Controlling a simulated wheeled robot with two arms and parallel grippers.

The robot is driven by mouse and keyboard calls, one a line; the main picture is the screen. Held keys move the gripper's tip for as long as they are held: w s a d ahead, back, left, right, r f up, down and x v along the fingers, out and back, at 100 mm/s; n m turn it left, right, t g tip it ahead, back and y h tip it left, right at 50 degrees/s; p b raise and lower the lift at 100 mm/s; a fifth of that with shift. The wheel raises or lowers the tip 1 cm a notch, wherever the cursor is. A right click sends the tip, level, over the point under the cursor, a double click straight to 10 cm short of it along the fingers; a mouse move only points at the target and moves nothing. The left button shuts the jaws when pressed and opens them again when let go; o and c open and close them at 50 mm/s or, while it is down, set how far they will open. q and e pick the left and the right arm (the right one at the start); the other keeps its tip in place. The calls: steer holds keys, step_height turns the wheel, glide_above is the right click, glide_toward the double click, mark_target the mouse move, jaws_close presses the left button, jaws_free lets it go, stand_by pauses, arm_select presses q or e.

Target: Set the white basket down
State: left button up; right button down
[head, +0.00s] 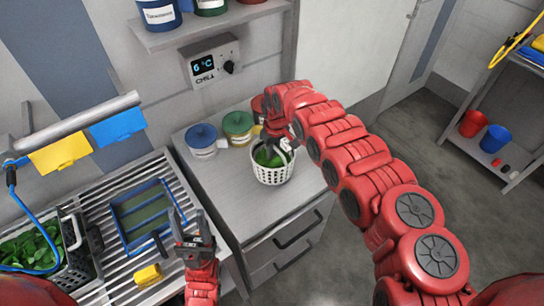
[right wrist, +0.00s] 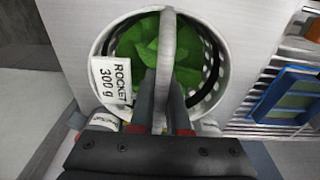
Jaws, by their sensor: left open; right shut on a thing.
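The white basket (head: 272,175) is a perforated round basket with green leaves inside. In the right wrist view the basket (right wrist: 98,52) has a label reading "ROCKET 300 g" and a handle (right wrist: 168,45) arching over the leaves. My right gripper (right wrist: 161,95) is shut on the handle; in the head view the right gripper (head: 279,140) is partly hidden by its own arm. My left gripper (head: 186,222) is open and empty over the ribbed drainer at the left.
A blue-lidded tub (head: 201,138) and a green-lidded tub (head: 238,126) stand behind the basket. The counter (head: 215,185) is clear left of the basket. A blue-framed tray (head: 143,212), a yellow block (head: 148,275) and a basket of greens (head: 75,262) are at the left.

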step_height(320, 180, down, 3)
steer(key=shift+s+a+r+p, duration=0.1)
steer(key=shift+r+p, duration=0.05)
steer(key=shift+p, duration=0.25)
steer(key=shift+f, duration=0.25)
steer(key=c, duration=0.9)
jaws_free()
steer(key=shift+r, duration=0.15)
